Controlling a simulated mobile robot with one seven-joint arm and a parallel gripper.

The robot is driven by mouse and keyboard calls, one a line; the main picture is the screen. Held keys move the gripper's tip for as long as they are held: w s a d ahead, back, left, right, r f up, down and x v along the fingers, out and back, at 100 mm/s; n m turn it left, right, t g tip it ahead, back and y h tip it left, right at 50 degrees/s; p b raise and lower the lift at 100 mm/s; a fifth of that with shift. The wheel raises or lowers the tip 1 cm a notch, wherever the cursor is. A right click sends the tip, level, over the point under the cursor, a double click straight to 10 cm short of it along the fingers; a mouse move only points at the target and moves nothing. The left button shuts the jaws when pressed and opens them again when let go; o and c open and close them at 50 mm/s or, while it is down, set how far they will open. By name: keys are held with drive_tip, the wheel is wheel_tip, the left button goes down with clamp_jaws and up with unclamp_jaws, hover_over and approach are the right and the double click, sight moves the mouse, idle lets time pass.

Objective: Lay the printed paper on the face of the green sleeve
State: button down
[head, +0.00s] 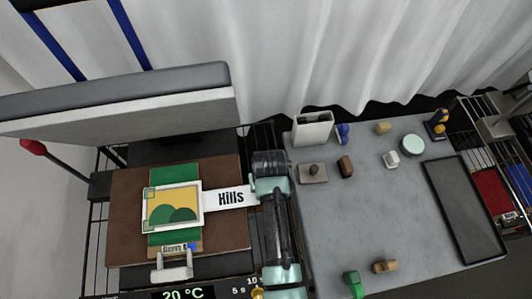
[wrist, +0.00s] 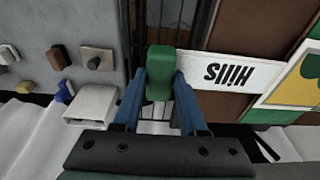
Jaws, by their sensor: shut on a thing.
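The printed paper (head: 188,203) has a yellow and green hills picture with a white border and a white tab (head: 231,198) reading "Hills". My gripper (head: 268,185) is shut on the right end of the tab. In the wrist view, the tab (wrist: 228,72) meets the green tip (wrist: 160,72) between my blue fingers. The green sleeve (head: 174,176) lies on a brown board, and the picture part is over its middle, slightly turned. Green sleeve shows above and below the paper. I cannot tell whether the paper touches it.
The brown board (head: 125,220) lies below a raised grey press plate (head: 120,110). A white clip-like part (head: 172,270) stands at the board's front edge. The grey table (head: 345,220) at right holds several small blocks, a white holder (head: 312,128) and a dark tray (head: 463,208).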

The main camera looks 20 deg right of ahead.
drive_tip(key=shift+f+b, duration=0.3)
drive_tip(key=shift+f, duration=0.2)
drive_tip(key=shift+c, duration=1.9)
unclamp_jaws()
wheel_tip(320, 180, up, 13)
drive_tip(key=s+b, duration=0.2)
drive_tip(key=shift+a, duration=0.25)
drive_tip(key=shift+w+f, duration=0.1)
